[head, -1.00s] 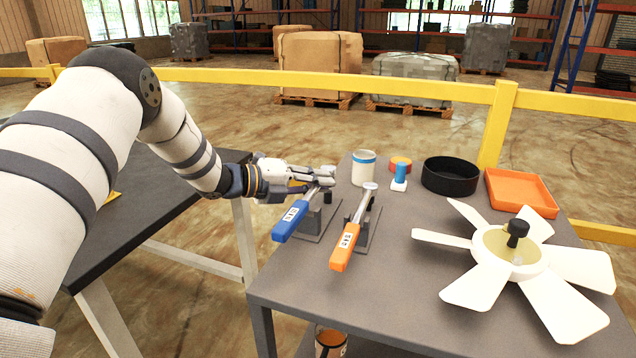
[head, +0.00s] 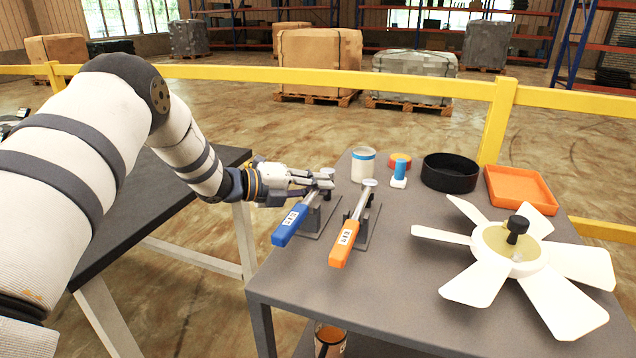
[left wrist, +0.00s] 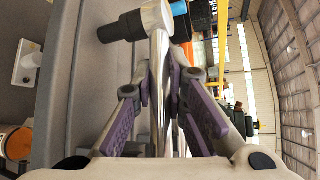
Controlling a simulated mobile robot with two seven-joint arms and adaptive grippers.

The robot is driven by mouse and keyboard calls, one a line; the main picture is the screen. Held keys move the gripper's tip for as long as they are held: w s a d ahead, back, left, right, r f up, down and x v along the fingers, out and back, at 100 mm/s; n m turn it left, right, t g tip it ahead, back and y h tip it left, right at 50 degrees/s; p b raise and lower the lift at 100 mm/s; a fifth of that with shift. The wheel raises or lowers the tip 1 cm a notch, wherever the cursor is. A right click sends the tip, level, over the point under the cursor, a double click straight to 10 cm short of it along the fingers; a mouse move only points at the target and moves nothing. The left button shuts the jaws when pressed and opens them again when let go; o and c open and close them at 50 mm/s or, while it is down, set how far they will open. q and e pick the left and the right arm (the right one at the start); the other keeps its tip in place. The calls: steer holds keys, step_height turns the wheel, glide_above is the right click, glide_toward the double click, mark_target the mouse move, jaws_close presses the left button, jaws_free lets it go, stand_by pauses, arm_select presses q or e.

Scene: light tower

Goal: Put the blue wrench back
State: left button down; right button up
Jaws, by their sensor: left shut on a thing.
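The blue wrench (head: 291,224) lies at the left side of the grey table, its blue handle pointing toward the front and its metal end toward the back. It is at a dark grey stand (head: 318,216); I cannot tell whether it rests fully in it. My left gripper (head: 318,181) comes in from the left and is shut on the wrench's metal shaft near the head. In the left wrist view, the shaft (left wrist: 160,70) runs between the purple-padded fingers, with a black cylindrical part (left wrist: 121,27) at its head. The right gripper is out of view.
An orange wrench (head: 345,243) sits on a similar stand close on the right. Behind are a white cup (head: 363,165), a small blue-and-white item (head: 399,173), a black round bowl (head: 450,175) and an orange tray (head: 521,190). A white fan (head: 513,250) fills the right side.

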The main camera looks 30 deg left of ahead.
arm_select(q)
steer(key=shift+f, duration=0.7)
steer(key=c, duration=1.5)
jaws_free()
steer(key=shift+c, duration=0.2)
steer(key=shift+f, duration=0.1)
steer(key=v, duration=1.2)
